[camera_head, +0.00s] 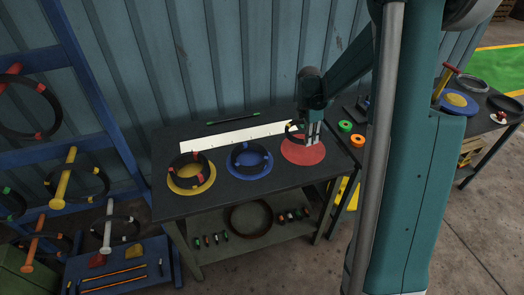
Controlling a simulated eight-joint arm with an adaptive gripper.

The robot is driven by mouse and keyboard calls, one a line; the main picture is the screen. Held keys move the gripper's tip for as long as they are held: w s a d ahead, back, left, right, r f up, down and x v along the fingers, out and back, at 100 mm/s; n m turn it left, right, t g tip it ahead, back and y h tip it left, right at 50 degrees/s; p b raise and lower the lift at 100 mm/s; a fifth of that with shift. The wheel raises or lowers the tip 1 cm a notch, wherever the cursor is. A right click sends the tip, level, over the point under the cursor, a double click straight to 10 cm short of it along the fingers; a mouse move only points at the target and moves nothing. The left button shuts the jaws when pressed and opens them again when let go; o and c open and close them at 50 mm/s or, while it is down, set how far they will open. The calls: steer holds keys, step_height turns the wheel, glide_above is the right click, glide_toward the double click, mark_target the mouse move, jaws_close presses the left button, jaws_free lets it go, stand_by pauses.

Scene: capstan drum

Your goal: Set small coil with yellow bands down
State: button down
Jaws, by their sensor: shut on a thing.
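My gripper (311,140) is above the red disc (316,157) at the right end of the dark table. It is shut on a small dark coil (290,134), which shows at the left of the fingers. The coil looks tilted or upright; its band colours are too small to tell for sure. The fingers hide part of it, and I cannot tell whether it touches the disc.
A dark coil (173,172) lies on the yellow disc (203,187), another (233,158) on the blue disc (250,173). A white strip (225,137) runs behind them. Green (345,126) and orange (358,141) spools stand right. A blue rack (92,88) with coils stands left.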

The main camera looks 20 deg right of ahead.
steer(key=a+r+n+p, duration=0.2)
steer(key=a+r+n, duration=0.1)
steer(key=a, duration=0.7)
steer(key=w+a+r+n+t+p, duration=0.1)
steer(key=a+r+n, duration=0.1)
steer(key=a+n, duration=0.4)
steer(key=a, duration=0.4)
steer(key=shift+w+a+r+y+p, duration=0.15)
steer(key=shift+a+r+y+p, duration=0.15)
steer(key=shift+r+p, duration=0.1)
glide_above(264, 160)
steer(key=shift+s+f, duration=0.2)
steer(key=shift+f, duration=2.7)
steer(key=shift+f, duration=0.15)
steer(key=shift+f, duration=1.95)
steer(key=shift+f+b, duration=0.6)
